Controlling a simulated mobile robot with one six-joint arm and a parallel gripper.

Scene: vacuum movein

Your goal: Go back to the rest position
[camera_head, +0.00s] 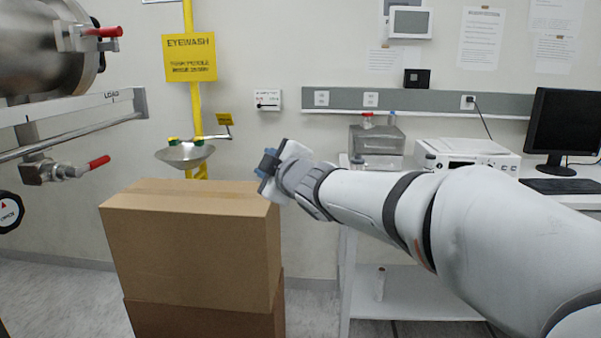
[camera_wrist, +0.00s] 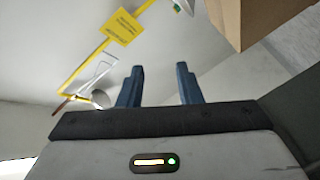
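My arm reaches in from the right in the head view, with my gripper (camera_head: 266,165) in front of the wall, at the upper right edge of a stacked cardboard box (camera_head: 190,245). I cannot tell whether it touches the box. In the wrist view, the two blue fingers of my gripper (camera_wrist: 158,85) stand apart with nothing between them. The cardboard box also shows at the upper right of the wrist view (camera_wrist: 260,18), beside the fingers.
A second box (camera_head: 200,320) is underneath. A metal vessel with red-handled valves (camera_head: 45,45) is at left. A yellow eyewash station (camera_head: 185,152) stands behind. A white bench with a printer-like device (camera_head: 465,152) and a monitor (camera_head: 563,122) is behind my arm.

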